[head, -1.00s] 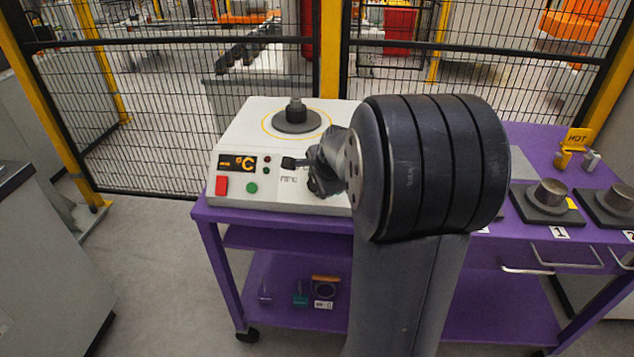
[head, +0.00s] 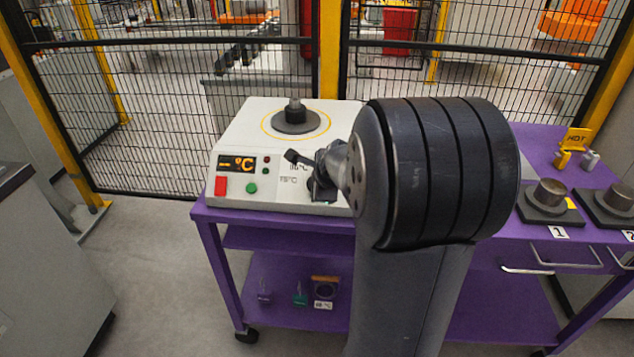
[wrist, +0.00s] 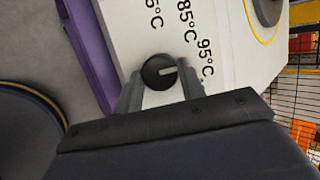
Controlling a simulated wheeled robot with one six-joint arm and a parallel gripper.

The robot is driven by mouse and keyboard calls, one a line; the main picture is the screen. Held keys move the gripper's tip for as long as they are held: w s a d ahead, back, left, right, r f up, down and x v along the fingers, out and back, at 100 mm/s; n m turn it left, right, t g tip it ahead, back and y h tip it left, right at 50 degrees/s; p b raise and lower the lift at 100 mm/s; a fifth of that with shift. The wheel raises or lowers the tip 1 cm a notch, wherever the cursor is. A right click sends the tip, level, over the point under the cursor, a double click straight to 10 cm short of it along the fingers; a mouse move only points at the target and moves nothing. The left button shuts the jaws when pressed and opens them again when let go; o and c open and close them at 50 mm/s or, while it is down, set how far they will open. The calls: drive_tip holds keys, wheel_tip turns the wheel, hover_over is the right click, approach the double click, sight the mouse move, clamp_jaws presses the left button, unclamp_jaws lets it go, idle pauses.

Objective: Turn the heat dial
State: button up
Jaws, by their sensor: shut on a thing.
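The heat dial (wrist: 159,72) is a round black knob with a pale pointer line, seen in the wrist view on the light panel of the heater. Printed temperature marks, 85°C and 95°C among them, stand around it. My gripper (wrist: 158,88) has one finger on each side of the dial and is shut on it. In the head view the heater (head: 268,142) stands on the purple cart, and my gripper (head: 312,178) is at its front panel. My arm hides the dial there. The heater also has a display (head: 236,163), a red button and a green button.
The purple cart (head: 225,217) has a lower shelf with small items. Numbered blocks (head: 549,200) and a yellow HOT sign (head: 577,139) stand on its right. A mesh fence (head: 180,110) runs behind. The floor left of the cart is clear.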

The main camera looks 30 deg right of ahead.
drive_tip(key=o, duration=1)
drive_tip(key=p+v, duration=0.2)
drive_tip(key=v, duration=0.8)
drive_tip(key=shift+s+a+r, duration=0.1)
drive_tip(key=shift+s+r, duration=0.15)
drive_tip(key=shift+r, duration=0.05)
drive_tip(key=b+x, duration=0.2)
drive_tip(key=x, duration=0.9)
drive_tip(key=shift+s, duration=0.1)
drive_tip(key=shift+r, duration=0.1)
